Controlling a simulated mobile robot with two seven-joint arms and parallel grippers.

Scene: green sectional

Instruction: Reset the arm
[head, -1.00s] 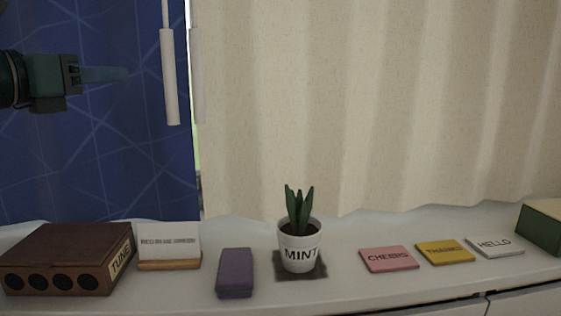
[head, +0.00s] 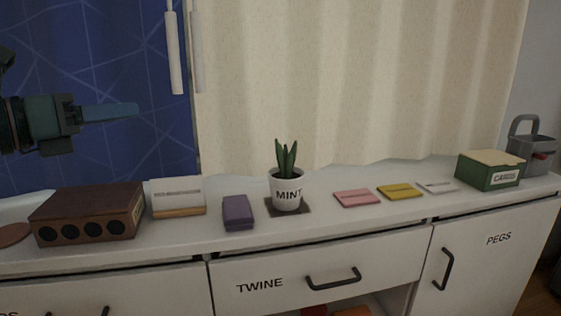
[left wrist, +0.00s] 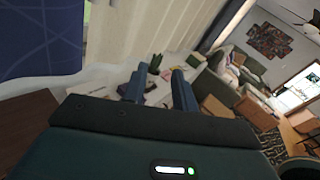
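My left gripper (head: 136,109) comes in from the left edge of the head view, in the air in front of the blue curtain. It points right and is clear of the cabinet top. In the left wrist view the two blue fingers of this gripper (left wrist: 157,82) stand apart with nothing held between them. My right arm and gripper are not in view.
On the white cabinet top (head: 330,225) stand a brown box (head: 88,212), a purple block (head: 238,212), the MINT pot (head: 287,191), several small cards and a green CARDS box (head: 490,171). A TWINE drawer (head: 315,278) is below. A grey caddy (head: 530,150) is far right.

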